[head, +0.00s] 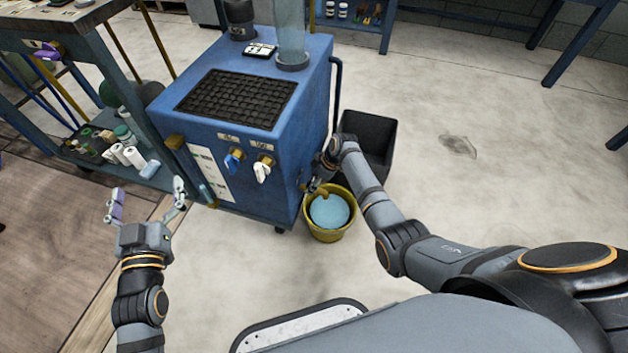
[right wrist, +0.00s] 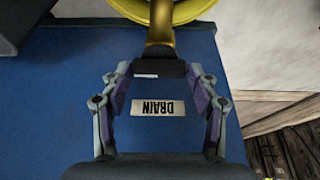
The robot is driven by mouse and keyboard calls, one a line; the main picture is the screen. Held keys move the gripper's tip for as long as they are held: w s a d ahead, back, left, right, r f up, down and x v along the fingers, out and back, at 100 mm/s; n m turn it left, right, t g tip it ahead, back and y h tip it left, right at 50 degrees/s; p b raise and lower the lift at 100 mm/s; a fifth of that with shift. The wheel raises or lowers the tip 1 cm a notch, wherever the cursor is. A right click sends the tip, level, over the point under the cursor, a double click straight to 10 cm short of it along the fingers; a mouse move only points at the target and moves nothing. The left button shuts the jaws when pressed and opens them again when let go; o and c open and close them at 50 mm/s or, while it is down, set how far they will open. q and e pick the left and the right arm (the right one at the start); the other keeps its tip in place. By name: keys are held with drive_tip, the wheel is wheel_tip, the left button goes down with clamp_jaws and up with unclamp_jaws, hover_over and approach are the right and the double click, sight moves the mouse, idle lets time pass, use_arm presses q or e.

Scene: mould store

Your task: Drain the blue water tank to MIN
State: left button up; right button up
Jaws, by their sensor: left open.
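The blue water tank (head: 285,120) stands upright on the floor in the head view. A pale level strip (head: 210,172) runs down its front; I cannot read the level. A yellow bucket (head: 329,236) with light blue water stands by its lower right side. In the right wrist view, a brass drain tap (right wrist: 160,30) with a black handle (right wrist: 159,69) sits by a DRAIN label (right wrist: 160,107). My right gripper (right wrist: 160,72) has its fingertips against both ends of that handle. My left gripper (head: 147,200) is open and empty, left of the tank.
Blue (head: 234,160) and white (head: 263,171) taps stick out of the tank's front. A black bin (head: 368,140) stands behind the bucket. A shelf bench (head: 85,95) with bottles and rolls is at the left.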

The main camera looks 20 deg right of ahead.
drive_tip(key=shift+o, duration=1.3)
drive_tip(key=v, duration=1.2)
drive_tip(key=shift+w, duration=0.1)
